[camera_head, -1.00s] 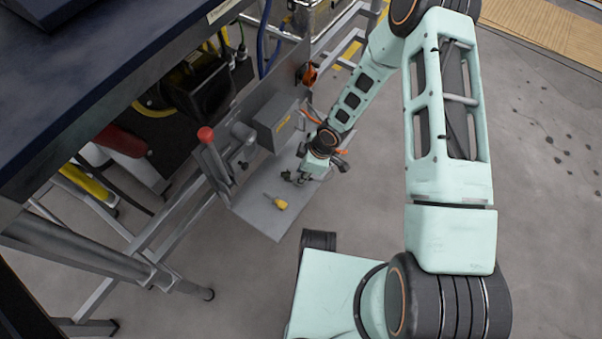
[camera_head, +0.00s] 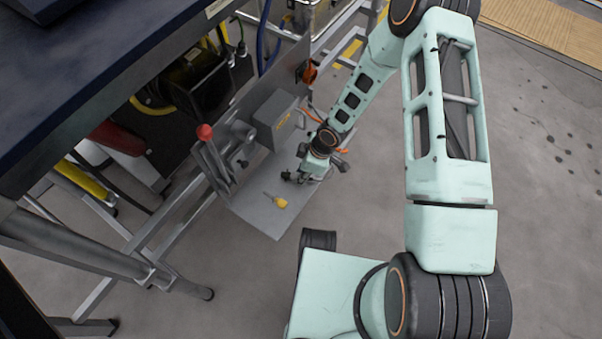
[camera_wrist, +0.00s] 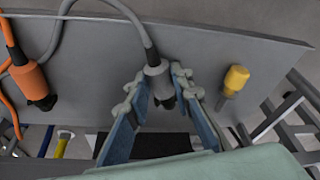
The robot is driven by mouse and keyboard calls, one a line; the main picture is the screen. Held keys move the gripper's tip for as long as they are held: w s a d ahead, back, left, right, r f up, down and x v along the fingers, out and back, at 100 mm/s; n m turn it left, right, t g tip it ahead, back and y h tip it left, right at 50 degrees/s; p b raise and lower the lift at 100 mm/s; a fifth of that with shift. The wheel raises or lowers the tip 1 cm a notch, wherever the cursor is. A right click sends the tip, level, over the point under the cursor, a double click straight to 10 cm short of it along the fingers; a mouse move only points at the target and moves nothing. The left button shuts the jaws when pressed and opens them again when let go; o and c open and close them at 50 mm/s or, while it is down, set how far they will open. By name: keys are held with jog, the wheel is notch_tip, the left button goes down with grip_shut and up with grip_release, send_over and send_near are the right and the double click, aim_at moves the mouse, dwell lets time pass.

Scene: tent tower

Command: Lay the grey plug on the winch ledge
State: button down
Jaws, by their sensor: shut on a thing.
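The grey plug (camera_wrist: 157,76) has a dark tip and a grey cable running up from it in the wrist view. My gripper (camera_wrist: 160,84) is shut on it, one finger on each side. The winch ledge (camera_head: 257,209) is a flat grey metal plate; in the wrist view its surface (camera_wrist: 205,50) lies behind the plug. In the head view my gripper (camera_head: 297,177) is over the ledge's right side. The plug is too small to make out clearly there, and I cannot tell whether it touches the ledge.
A yellow-handled tool (camera_head: 280,202) lies on the ledge, right of my gripper in the wrist view (camera_wrist: 235,79). An orange plug (camera_wrist: 29,78) with its cable is at the left there. A grey box (camera_head: 277,121) and red-knobbed lever (camera_head: 204,132) stand behind the ledge.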

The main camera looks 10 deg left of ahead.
jog(key=c, duration=1.6)
grip_release()
jog(key=v, duration=1.2)
